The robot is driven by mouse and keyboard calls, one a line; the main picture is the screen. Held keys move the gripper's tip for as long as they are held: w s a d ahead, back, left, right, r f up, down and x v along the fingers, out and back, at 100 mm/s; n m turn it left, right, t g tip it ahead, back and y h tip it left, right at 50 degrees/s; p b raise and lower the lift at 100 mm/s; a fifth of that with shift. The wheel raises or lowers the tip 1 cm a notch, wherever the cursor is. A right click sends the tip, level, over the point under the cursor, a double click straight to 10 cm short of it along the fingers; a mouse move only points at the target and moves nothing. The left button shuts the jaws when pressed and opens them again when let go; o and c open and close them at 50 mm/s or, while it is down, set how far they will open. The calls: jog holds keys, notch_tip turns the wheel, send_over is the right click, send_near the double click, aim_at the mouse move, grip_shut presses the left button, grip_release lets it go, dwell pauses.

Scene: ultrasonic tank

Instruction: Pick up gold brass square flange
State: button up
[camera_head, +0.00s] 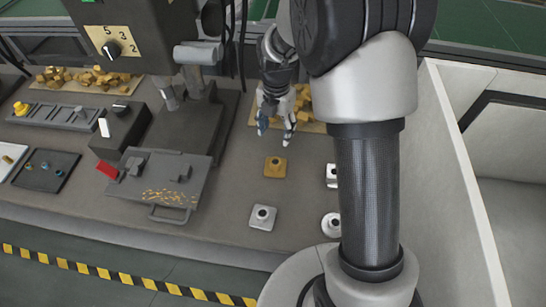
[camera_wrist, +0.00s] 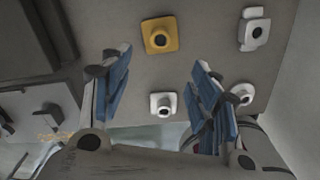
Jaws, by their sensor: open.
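The gold brass square flange (camera_head: 275,167) lies flat on the grey bench, with a raised round collar in its middle. It also shows in the wrist view (camera_wrist: 159,35), near the top, beyond and between my fingers. My gripper (camera_head: 274,130) is above the bench, close to the flange and on its far side in the head view. Its blue-padded fingers (camera_wrist: 160,95) are wide apart with nothing between them. The gripper and the flange are apart.
A silver square flange (camera_head: 262,217) lies nearer the front edge. Two more silver parts (camera_head: 331,224) (camera_head: 332,176) lie to the right, partly behind my arm. A tray of brass pieces (camera_head: 303,110) is behind. A white wall (camera_head: 465,170) bounds the right.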

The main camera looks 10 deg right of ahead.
jog(key=b, duration=0.3)
send_over(275, 162)
notch_tip(275, 162, down, 12)
jog(key=shift+d+r, duration=0.15)
jog(key=shift+r, duration=0.1)
notch_tip(275, 162, down, 5)
jog(key=shift+f+b, duration=0.15)
jog(key=shift+b, duration=1.1)
jog(key=shift+c, duration=0.5)
grip_shut()
